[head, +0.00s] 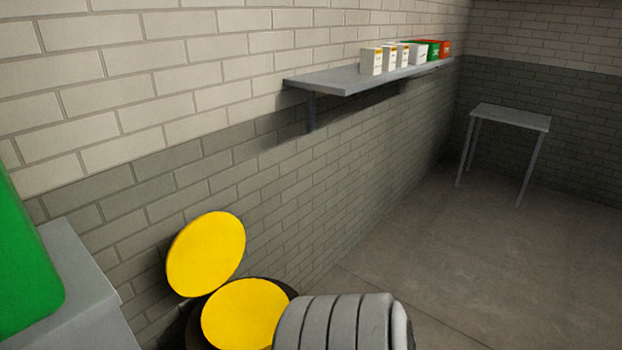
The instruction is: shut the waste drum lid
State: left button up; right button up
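The waste drum (280,285) stands low against the brick wall, and only part of its dark round rim and side shows. A yellow round lid (206,253) stands raised and tilted at the back left of the drum, near the wall. A second yellow disc (245,313) lies over the drum's top; I cannot tell whether it is an inner surface or another cover. The drum's lower part is cut off by the frame edge and partly hidden by a grey ribbed shape. Neither of my grippers is in view.
The grey ribbed shape (335,325) stands in front of the drum's right side. A grey cabinet (75,270) with a green object (22,260) is at left. A wall shelf (340,82) holds several boxes. A small table (510,118) stands far right; floor between is clear.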

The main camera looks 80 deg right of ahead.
aim_at(205, 253)
jog(key=z, duration=2.1)
